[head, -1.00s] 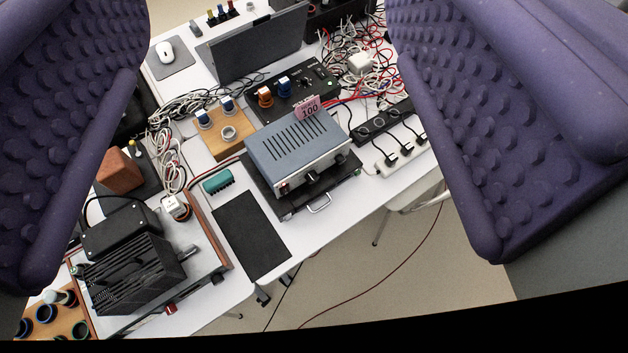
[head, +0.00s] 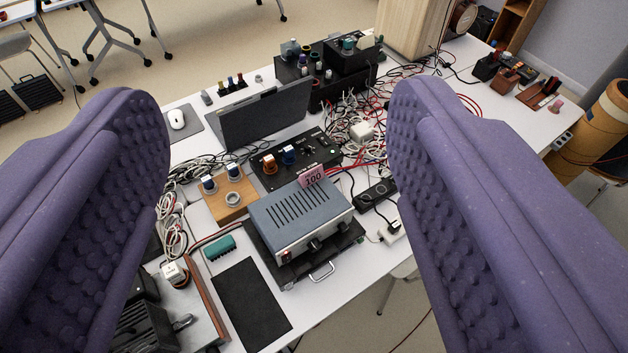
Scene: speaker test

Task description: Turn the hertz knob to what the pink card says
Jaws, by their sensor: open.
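The pink card (head: 312,176) stands on the back edge of a blue-grey metal box and reads 100. The box (head: 275,217) has a slotted top and a pale front panel with dark knobs. One front knob (head: 315,244) shows near the panel's middle; its setting and label are too small to read. My gripper (head: 268,110) is open and empty, its two purple studded fingers spread wide on either side of the view. The box lies beyond and between the fingers, apart from them.
A black panel (head: 318,148) with coloured connectors sits behind the box. A laptop (head: 262,115), a mouse (head: 177,119) and tangled cables crowd the back. A power strip (head: 375,192) lies right of the box. A black mat (head: 250,300) lies front left, beside bare white table.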

